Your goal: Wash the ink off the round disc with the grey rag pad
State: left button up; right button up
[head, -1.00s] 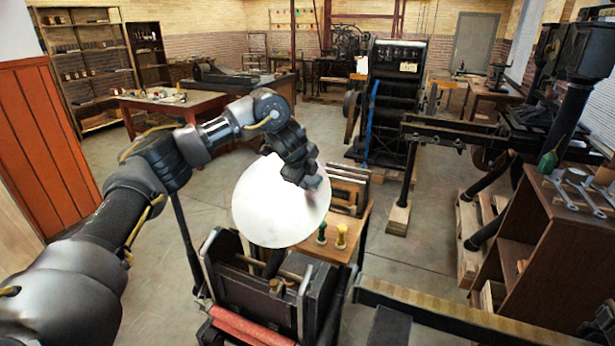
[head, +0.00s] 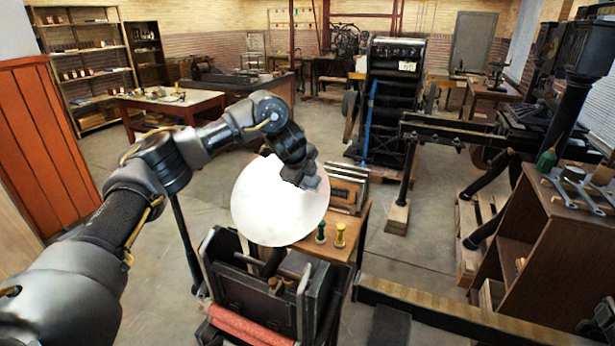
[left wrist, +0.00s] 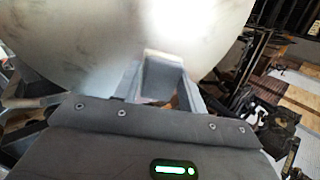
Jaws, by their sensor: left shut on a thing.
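The round disc (head: 268,208) stands tilted on top of the small press, pale and mostly bright in the head view. In the left wrist view the disc (left wrist: 75,40) fills the upper left, with faint dark smudges and a bright glare. My left gripper (head: 312,184) is at the disc's upper right part, shut on the grey rag pad. The pad (left wrist: 160,78) shows as a grey block between the fingers in the left wrist view, against or very near the disc face; exact contact cannot be told. My right gripper is not in view.
The press's dark frame (head: 240,290) with a red roller (head: 250,326) lies below the disc. A small wooden table (head: 335,249) with a green and a yellow-handled tool (head: 340,236) stands just right of it. Open floor (head: 430,235) lies farther right.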

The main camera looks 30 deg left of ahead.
pick_arm(q)
jog(key=shift+s+a+f, duration=0.2)
jog(key=shift+s, duration=0.25)
jog(key=shift+s+a+f, duration=0.15)
jog(key=shift+s+f, duration=0.05)
jog(key=shift+s, duration=0.25)
jog(key=shift+w, duration=0.1)
jog(key=shift+w+d+r+p, duration=0.2)
jog(key=shift+w+r+p, duration=0.1)
jog(key=shift+w, duration=0.15)
jog(key=shift+w+d+r+p, duration=0.15)
jog(key=shift+w+r+p, duration=0.15)
jog(key=shift+w, duration=0.15)
jog(key=shift+d, duration=0.1)
jog(key=shift+s+a+f+b, duration=0.25)
jog(key=shift+s+f+b, duration=0.05)
jog(key=shift+s+f, duration=0.1)
jog(key=shift+s+a+f, duration=0.25)
jog(key=shift+s+f, duration=0.1)
jog(key=shift+s, duration=0.15)
